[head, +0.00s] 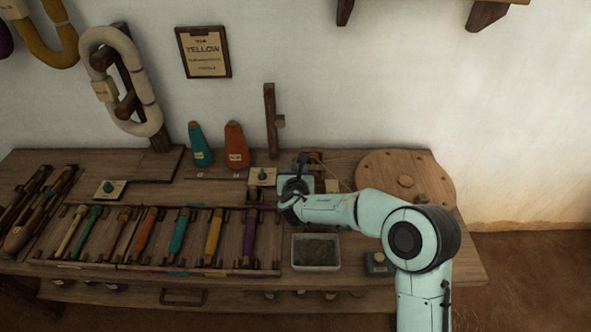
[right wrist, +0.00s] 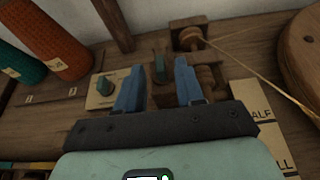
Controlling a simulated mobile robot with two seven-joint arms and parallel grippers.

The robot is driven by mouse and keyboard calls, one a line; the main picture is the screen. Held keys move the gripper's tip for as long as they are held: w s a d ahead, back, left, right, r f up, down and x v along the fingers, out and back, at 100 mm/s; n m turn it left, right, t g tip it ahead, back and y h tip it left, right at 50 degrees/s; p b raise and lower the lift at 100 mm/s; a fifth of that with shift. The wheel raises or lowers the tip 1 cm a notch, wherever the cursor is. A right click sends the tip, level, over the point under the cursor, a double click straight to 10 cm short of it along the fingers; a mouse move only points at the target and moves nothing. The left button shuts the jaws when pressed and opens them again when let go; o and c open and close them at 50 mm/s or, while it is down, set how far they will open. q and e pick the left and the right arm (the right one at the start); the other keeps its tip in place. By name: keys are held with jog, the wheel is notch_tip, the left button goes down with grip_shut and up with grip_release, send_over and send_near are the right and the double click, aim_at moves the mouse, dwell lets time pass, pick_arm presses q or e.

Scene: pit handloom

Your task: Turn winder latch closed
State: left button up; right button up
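The winder (head: 314,157) is a small wooden block with a spool at the back of the bench, partly hidden by my right gripper. In the right wrist view its spool (right wrist: 189,38) carries a thread running right. A small dark green upright piece (right wrist: 160,70), which looks like the latch, stands between and beyond my right fingertips. My right gripper (right wrist: 160,72) is open, with its two blue fingers apart and nothing visibly clamped. Whether a finger touches the green piece I cannot tell. In the head view the right gripper (head: 301,164) is over the winder area. My left gripper is not in view.
A cream plate with a green knob (right wrist: 105,84) sits just left of the fingers. A large wooden wheel (head: 405,180) stands right. Teal (head: 200,145) and orange (head: 236,146) cones, a wooden post (head: 270,115), a grey tray (head: 316,268) and a rack of colored bobbins (head: 110,262) surround the arm.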

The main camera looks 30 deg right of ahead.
jog(key=shift+x, duration=1.2)
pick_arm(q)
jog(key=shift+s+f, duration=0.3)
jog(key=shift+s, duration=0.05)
pick_arm(e)
grip_shut()
